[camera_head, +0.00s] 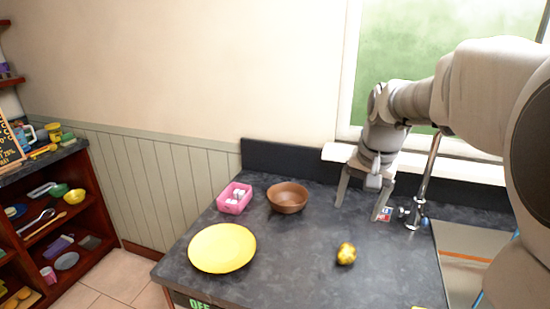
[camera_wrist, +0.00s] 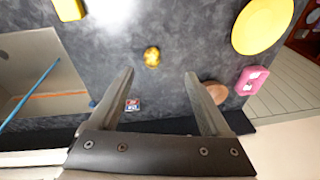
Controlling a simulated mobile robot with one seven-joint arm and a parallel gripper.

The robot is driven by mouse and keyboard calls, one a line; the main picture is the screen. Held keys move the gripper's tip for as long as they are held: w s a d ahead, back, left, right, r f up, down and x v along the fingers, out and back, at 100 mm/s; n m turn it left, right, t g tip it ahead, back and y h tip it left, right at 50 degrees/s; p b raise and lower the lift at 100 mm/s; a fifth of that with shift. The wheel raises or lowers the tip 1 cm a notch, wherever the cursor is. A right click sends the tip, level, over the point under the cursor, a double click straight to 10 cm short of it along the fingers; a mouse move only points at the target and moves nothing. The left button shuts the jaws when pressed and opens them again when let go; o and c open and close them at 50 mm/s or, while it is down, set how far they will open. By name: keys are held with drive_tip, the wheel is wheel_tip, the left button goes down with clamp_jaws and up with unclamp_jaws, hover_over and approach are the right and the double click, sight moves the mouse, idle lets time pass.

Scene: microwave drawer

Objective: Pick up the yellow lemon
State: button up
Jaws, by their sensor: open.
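The yellow lemon (camera_head: 346,254), with dark patches, lies on the dark counter (camera_head: 300,270), right of the yellow plate. In the wrist view the lemon (camera_wrist: 152,56) shows just beyond the fingertips, roughly midway between them. My gripper (camera_head: 362,208) is open and empty. It points down above the back of the counter, behind the lemon and apart from it. Its two spread fingers also show in the wrist view (camera_wrist: 158,72). Nothing hides the lemon.
A yellow plate (camera_head: 222,248), a pink box with white items (camera_head: 235,198) and a brown bowl (camera_head: 287,197) stand left of the lemon. A faucet (camera_head: 425,185) and sink (camera_head: 465,250) are at the right. The counter around the lemon is clear.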

sight(348, 250)
drive_tip(key=w+d+f+m+g+y, duration=0.1)
drive_tip(key=w+d+f+m, duration=0.2)
drive_tip(key=w+d+f, duration=0.45)
drive_tip(key=f, duration=0.4)
drive_tip(key=w+a+f, duration=0.1)
drive_tip(key=f, duration=0.3)
drive_tip(key=w+a+f, duration=0.1)
drive_tip(key=f, duration=0.3)
drive_tip(key=shift+w+a, duration=0.2)
drive_tip(key=shift+w+a+f, duration=0.1)
drive_tip(key=shift+a+f, duration=0.15)
drive_tip(key=shift+f, duration=1.1)
drive_tip(key=shift+a+f, duration=0.2)
drive_tip(key=shift+f, duration=1.1)
drive_tip(key=c, duration=1.2)
drive_tip(key=shift+r, duration=0.1)
